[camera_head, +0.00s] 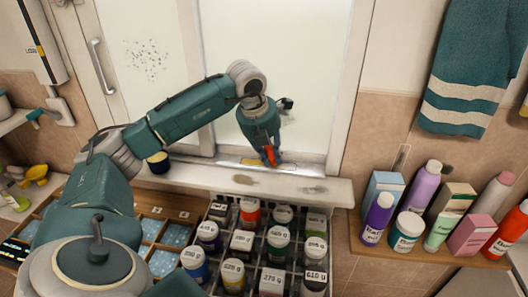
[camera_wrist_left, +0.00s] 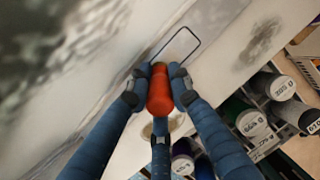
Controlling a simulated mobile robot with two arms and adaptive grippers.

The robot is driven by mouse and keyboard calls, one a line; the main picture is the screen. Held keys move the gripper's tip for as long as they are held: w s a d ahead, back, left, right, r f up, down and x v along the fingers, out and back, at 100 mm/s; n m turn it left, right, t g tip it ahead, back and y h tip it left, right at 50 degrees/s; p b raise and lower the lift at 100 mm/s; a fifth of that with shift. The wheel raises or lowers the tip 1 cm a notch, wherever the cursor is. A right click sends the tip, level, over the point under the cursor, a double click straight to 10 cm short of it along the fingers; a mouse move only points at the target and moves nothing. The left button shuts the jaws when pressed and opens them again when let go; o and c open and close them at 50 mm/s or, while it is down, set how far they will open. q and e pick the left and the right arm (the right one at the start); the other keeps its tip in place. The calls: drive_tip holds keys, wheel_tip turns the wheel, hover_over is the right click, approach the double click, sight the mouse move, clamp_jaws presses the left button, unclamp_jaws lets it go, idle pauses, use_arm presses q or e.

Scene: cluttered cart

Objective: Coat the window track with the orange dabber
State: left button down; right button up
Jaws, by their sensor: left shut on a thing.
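My left gripper (camera_head: 268,152) is shut on the orange dabber (camera_head: 270,154) just above the window track (camera_head: 308,167). In the left wrist view the dabber (camera_wrist_left: 160,92) sits between the blue fingers of the left gripper (camera_wrist_left: 159,86), pointing toward the sill. A dark rounded outline (camera_wrist_left: 180,45) lies on the track beyond the dabber's tip. A yellowish patch shows on the track by the gripper in the head view. I cannot tell whether the tip touches the track. My right gripper is not in view.
A crate of labelled jars (camera_head: 241,240) stands below the sill (camera_head: 205,180). A dark jar (camera_head: 158,163) stands on the sill at left. A shelf at right holds bottles and boxes (camera_head: 427,200). A striped towel (camera_head: 462,75) hangs above it. The window handle (camera_head: 103,66) is at upper left.

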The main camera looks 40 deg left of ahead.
use_arm(q)
drive_tip(key=shift+w+d+p, duration=0.35)
drive_tip(key=shift+w+d, duration=0.1)
drive_tip(key=shift+d, duration=0.35)
drive_tip(key=shift+w+d, duration=0.4)
drive_tip(key=shift+d, duration=0.25)
drive_tip(key=shift+w+d+p, duration=0.45)
drive_tip(key=shift+w+d, duration=0.05)
drive_tip(key=shift+d, duration=0.35)
drive_tip(key=shift+w+d, duration=0.4)
drive_tip(key=shift+d, duration=0.15)
drive_tip(key=shift+a, duration=0.1)
drive_tip(key=shift+r+p, duration=2)
drive_tip(key=shift+r, duration=1)
